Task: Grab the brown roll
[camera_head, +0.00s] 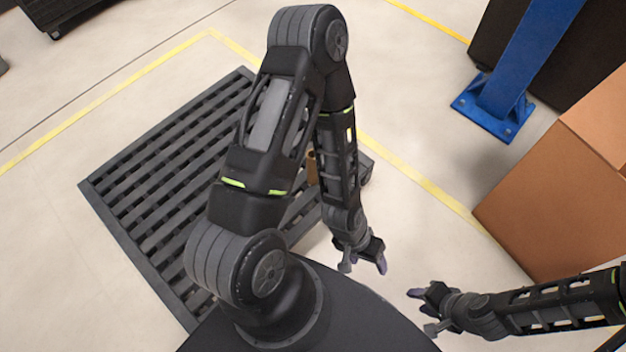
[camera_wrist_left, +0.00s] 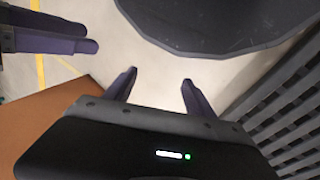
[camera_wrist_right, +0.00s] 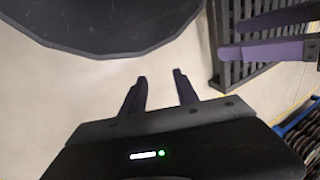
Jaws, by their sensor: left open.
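A small brown piece (camera_head: 312,167), which may be the brown roll, shows on the dark slatted pallet (camera_head: 97,184) in the head view. My left arm hides most of it, so its shape cannot be told. My left gripper (camera_head: 364,264) is open and empty, in front of my base and off the pallet's right side. It also shows in the left wrist view (camera_wrist_left: 159,79). My right gripper (camera_head: 421,311) is lower right of it, open and empty, with its finger gap clear in the right wrist view (camera_wrist_right: 160,77). Neither gripper touches the brown piece.
Brown boxes (camera_head: 545,200) stand at the right, near my right arm. A blue post (camera_head: 520,60) stands behind them on a blue foot. Yellow lines (camera_head: 425,185) cross the pale floor. Floor is clear between the pallet and the boxes.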

